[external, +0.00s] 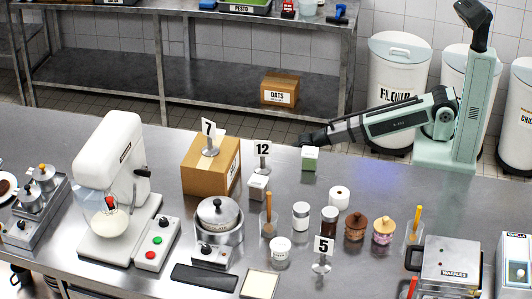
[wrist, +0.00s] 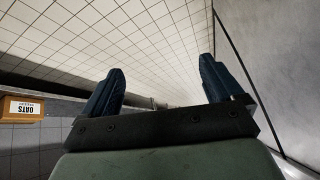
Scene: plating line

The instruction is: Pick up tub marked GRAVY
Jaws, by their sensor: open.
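A small white tub (external: 280,250) with a dark mark on its front stands on the steel counter, below the middle of the external view. Its lettering is too small to read, so I cannot tell whether it says GRAVY. My gripper (external: 304,141) is stretched out to the left over the counter's far side, behind and well apart from that tub. In the wrist view my gripper (wrist: 160,68) is open and empty, its two dark fingers spread against a tiled wall. No tub shows in the wrist view.
A green-and-white carton (external: 309,159) stands just below my gripper. Around the tub are a lidded pot (external: 219,215), a white-lidded jar (external: 300,216), a dark jar (external: 329,220) and the number 5 stand (external: 323,250).

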